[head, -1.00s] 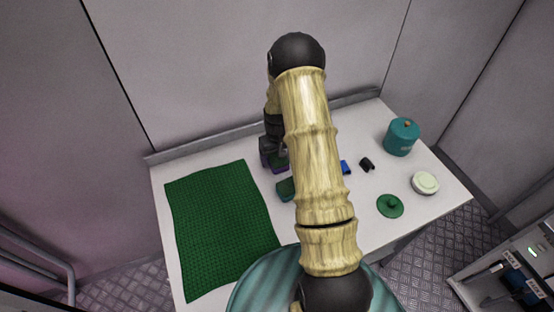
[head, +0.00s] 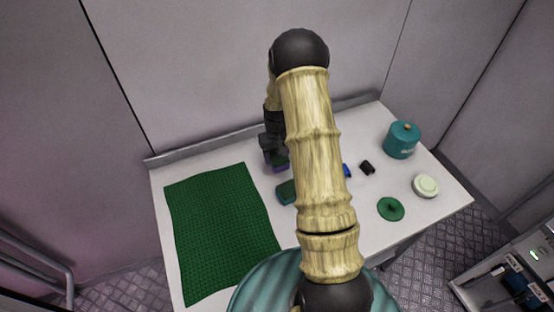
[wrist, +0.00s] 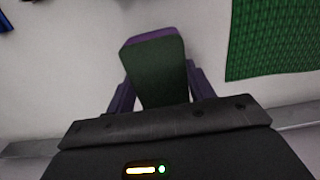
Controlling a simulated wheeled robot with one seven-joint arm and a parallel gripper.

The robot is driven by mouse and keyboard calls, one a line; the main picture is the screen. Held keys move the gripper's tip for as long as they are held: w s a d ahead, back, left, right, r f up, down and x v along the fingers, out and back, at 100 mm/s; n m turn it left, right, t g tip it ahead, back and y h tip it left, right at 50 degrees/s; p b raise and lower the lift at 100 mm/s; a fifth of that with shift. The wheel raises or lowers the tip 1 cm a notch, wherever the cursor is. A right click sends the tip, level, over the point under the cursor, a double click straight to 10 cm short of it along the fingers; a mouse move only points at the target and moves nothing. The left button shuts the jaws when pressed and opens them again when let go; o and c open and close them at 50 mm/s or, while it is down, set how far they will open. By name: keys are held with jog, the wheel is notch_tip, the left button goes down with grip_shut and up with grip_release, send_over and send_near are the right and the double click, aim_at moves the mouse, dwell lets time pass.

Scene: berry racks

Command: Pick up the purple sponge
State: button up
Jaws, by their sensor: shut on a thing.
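The purple sponge (wrist: 153,70) has a dark green top face and a purple edge. In the wrist view it sits between the two purple-grey fingers of my gripper (wrist: 159,78), which is shut on it. In the head view the sponge (head: 281,168) is at the back of the table, just below my gripper (head: 274,155). It looks to be at or very near the table top; I cannot tell if there is a gap. My arm hides part of the area to its right.
A dark green sponge (head: 286,191) lies close in front. A green mat (head: 222,235) covers the table's left. To the right are a blue item (head: 346,170), a black item (head: 367,167), a teal canister (head: 402,140), a green lid (head: 390,208) and a pale round item (head: 425,186).

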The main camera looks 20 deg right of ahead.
aim_at(277, 155)
notch_tip(277, 155, up, 8)
jog(key=shift+s+f+b, duration=0.1)
jog(key=shift+f+b, duration=0.15)
jog(key=shift+b, duration=0.25)
jog(key=o, duration=0.4)
jog(key=shift+c, duration=1.4)
